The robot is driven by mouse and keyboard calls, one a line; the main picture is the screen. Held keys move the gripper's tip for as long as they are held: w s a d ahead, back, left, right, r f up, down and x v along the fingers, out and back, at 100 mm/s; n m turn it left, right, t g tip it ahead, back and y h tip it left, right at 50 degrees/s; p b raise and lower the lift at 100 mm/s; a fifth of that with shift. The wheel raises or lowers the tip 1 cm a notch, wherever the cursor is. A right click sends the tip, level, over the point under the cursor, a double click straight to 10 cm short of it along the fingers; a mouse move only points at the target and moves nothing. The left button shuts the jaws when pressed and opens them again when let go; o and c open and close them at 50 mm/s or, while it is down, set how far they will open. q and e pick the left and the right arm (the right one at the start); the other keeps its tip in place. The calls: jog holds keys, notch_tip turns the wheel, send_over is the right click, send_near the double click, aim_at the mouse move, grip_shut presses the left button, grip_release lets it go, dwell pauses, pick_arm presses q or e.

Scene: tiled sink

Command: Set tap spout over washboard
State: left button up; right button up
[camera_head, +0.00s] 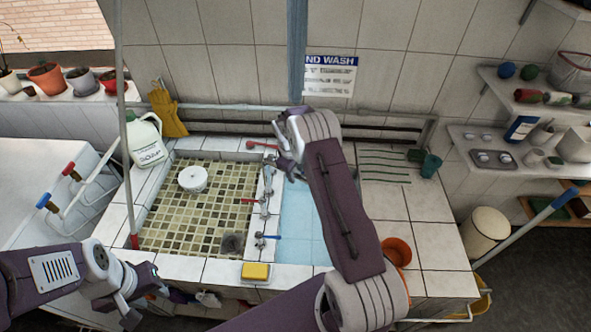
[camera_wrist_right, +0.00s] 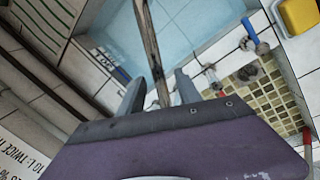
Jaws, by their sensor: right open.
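The tap spout (camera_wrist_right: 150,45) is a long narrow metal pipe in the right wrist view, running over the pale blue basin and between my right gripper's fingers. The head view shows metal tap fittings (camera_head: 267,180) on the divider between the two basins; my right gripper partly hides them. The likely washboard is the tiled patch with green ridges (camera_head: 384,166), right of the blue basin; its corner also shows in the right wrist view (camera_wrist_right: 45,18). My right gripper (camera_head: 286,168) is open around the spout; contact is unclear. My left gripper (camera_head: 150,292) is low at the front left, its jaws unclear.
Red and blue levers (camera_head: 268,236) are on the divider. The mosaic basin (camera_head: 185,230) holds a white tub (camera_head: 193,178). A yellow sponge (camera_head: 256,272) lies on the front rim. A teal cup (camera_head: 430,165) stands beside the ridges. An orange pot (camera_head: 397,250) is near my right arm.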

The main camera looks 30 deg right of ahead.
jog(key=shift+d+f, duration=0.25)
jog(key=shift+f, duration=0.25)
grip_shut()
jog(key=shift+w+r, duration=0.1)
dwell(1.0)
